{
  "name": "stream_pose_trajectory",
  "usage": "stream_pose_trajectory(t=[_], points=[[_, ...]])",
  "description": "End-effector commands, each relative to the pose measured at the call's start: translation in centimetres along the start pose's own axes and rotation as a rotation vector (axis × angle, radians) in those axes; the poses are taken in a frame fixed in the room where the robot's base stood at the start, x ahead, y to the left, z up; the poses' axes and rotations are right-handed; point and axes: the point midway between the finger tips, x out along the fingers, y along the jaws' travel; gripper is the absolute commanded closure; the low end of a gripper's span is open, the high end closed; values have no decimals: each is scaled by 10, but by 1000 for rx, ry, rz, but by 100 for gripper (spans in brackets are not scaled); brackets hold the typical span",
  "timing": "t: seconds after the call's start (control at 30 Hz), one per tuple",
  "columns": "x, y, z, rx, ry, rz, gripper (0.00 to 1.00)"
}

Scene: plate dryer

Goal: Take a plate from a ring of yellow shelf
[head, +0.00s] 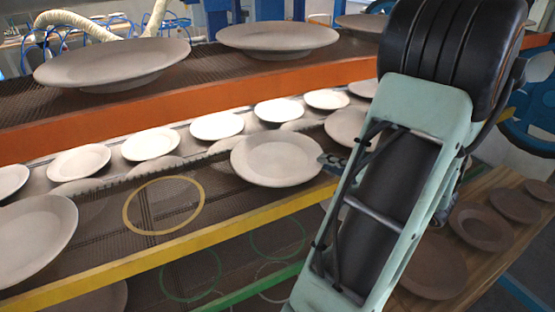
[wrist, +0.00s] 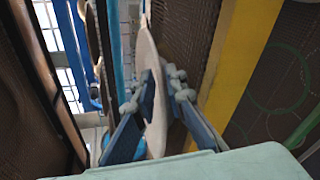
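A pale round plate (head: 276,158) lies on the yellow-edged shelf in the head view, its front rim near the yellow edge. My gripper (head: 334,160) is at this plate's right rim, largely hidden behind my arm. In the wrist view the plate (wrist: 155,100) shows nearly edge-on between the two blue fingers of my gripper (wrist: 160,85). The fingertips are close on both sides of the rim; contact is unclear. To the left, an empty yellow ring (head: 126,212) marks the shelf surface. Another plate (head: 30,235) is at the shelf's left end.
An orange-edged shelf (head: 200,107) above carries large plates. A row of smaller plates (head: 151,145) stands behind on the middle level. A green-edged shelf (head: 245,288) with rings is below. Brown plates (head: 480,226) lie on a wooden surface at right.

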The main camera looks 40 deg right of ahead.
Motion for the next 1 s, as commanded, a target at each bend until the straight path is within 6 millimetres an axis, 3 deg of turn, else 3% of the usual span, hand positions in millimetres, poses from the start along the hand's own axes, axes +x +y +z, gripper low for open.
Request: stream_pose_trajectory(t=[0.13,0.3,0.53,0.63,1.0], points=[[24,2,0,0,4,1,88],[39,1,0,0,1,-1,88],[40,1,0,0,0,0,89],[40,1,0,-1,0,0,100],[39,1,0,0,0,0,100]])
